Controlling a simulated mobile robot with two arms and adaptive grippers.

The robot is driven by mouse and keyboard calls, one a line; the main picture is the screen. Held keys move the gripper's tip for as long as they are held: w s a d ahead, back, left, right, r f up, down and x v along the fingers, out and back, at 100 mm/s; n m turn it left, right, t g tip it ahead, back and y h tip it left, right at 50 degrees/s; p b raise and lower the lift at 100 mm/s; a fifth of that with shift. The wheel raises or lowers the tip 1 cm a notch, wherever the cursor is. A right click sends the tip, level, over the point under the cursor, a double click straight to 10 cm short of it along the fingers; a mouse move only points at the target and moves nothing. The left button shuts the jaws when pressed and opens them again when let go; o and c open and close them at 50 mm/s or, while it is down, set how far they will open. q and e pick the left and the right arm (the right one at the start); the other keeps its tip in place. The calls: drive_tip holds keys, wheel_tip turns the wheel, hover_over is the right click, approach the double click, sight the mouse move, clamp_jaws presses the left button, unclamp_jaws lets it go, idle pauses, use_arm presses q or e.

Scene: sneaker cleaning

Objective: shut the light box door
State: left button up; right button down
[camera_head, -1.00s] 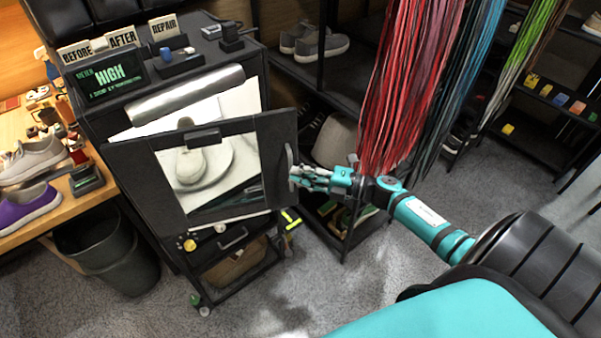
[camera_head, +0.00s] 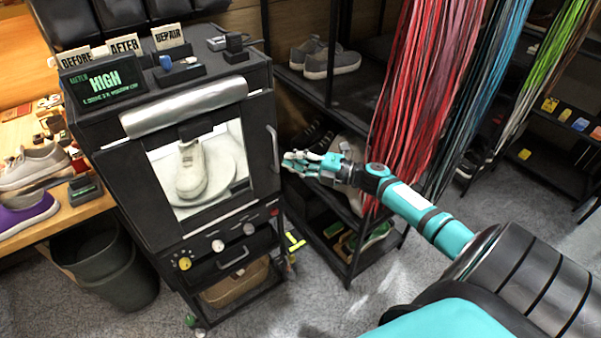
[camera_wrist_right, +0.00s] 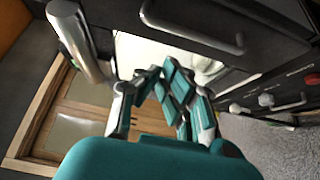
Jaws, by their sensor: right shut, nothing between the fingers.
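The light box (camera_head: 262,82) is a black cabinet with a lit interior. Its door (camera_head: 258,170) has a dark frame, a window and a grey vertical handle (camera_head: 273,149) on its right side. The door sits against the front of the box and looks closed. A pale sneaker (camera_head: 191,168) on a round plate shows through the window. My right gripper (camera_head: 290,161) is shut and empty, just right of the handle and apart from it. In the right wrist view, its fingers (camera_wrist_right: 165,80) come together in front of the box. My left gripper is not in view.
A display reading HIGH (camera_head: 105,82) and label cards stand on the box top. Knobs and a drawer are below the door. A shelf of shoes (camera_head: 330,62) and hanging laces (camera_head: 425,90) are on the right. A bin (camera_head: 105,265) stands at left.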

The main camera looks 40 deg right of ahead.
wheel_tip(320, 180, up, 10)
drive_tip(key=s+a+f+m+g+h, duration=0.2)
drive_tip(key=s+a+f+m+h, duration=0.2)
drive_tip(key=s+f+m+h, duration=0.35)
drive_tip(key=s+a+f+m+g+h, duration=0.1)
drive_tip(key=s+a+f+m+h, duration=0.3)
drive_tip(key=f+m, duration=0.6)
drive_tip(key=s+a+f+m+g+y, duration=0.1)
drive_tip(key=s+a+m+g, duration=0.1)
drive_tip(key=s+a+g, duration=0.5)
drive_tip(key=s+a+f+m+g+y, duration=0.2)
drive_tip(key=s+a+m, duration=0.15)
drive_tip(key=s, duration=0.85)
wheel_tip(320, 180, down, 27)
drive_tip(key=s+n+g, duration=0.1)
drive_tip(key=s+d+f+g+b, duration=0.1)
drive_tip(key=s+d+f, duration=0.1)
drive_tip(key=s+f, duration=1.4)
drive_tip(key=shift+s+d+f+h, duration=0.15)
drive_tip(key=shift+s+f+h, duration=0.15)
drive_tip(key=shift+s+h, duration=0.1)
